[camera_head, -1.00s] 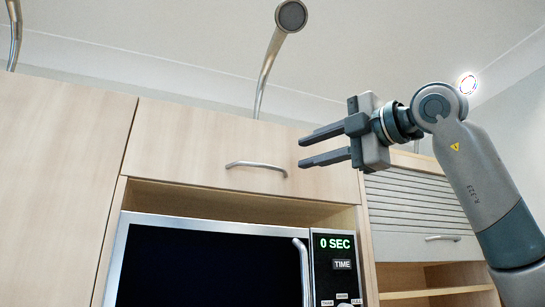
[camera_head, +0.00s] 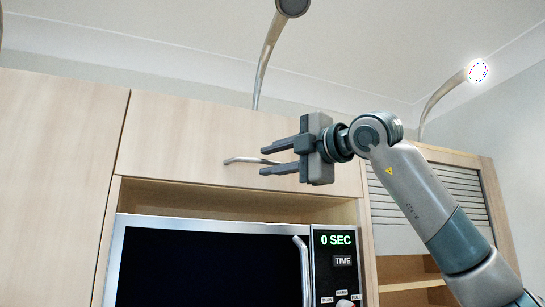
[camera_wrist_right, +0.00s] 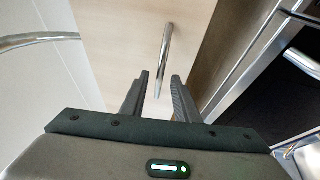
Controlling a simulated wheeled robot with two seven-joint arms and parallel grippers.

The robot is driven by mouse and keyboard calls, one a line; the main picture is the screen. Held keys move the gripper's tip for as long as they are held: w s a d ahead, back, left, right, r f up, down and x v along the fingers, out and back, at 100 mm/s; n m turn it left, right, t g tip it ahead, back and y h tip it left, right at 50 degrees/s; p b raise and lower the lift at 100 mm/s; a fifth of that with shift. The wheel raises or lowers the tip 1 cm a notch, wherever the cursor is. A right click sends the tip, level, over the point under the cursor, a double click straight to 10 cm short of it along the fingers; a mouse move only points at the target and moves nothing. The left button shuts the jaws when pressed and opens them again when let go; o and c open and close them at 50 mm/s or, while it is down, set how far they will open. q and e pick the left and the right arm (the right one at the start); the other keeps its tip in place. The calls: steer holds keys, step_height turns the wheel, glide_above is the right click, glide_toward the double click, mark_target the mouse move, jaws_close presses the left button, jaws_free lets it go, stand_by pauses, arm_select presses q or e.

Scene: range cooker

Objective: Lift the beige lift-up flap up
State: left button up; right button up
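The beige lift-up flap (camera_head: 190,136) is closed above the microwave, with a curved metal bar handle (camera_head: 240,160) on its face. My right gripper (camera_head: 264,160) is open in front of the flap, its two fingers pointing left and overlapping the handle's right end in the head view. In the right wrist view the handle (camera_wrist_right: 164,57) lies ahead of the open fingers (camera_wrist_right: 160,82), roughly in line with the gap between them. The fingers look apart from the handle. My left gripper is in neither view.
A microwave (camera_head: 205,265) stands in the niche below the flap. A roller-shutter cabinet (camera_head: 388,210) is to the right, partly behind my right arm. Curved lamps (camera_head: 268,58) rise above the cabinets. A tall plain cabinet door (camera_head: 55,170) is at left.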

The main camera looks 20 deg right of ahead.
jaws_close()
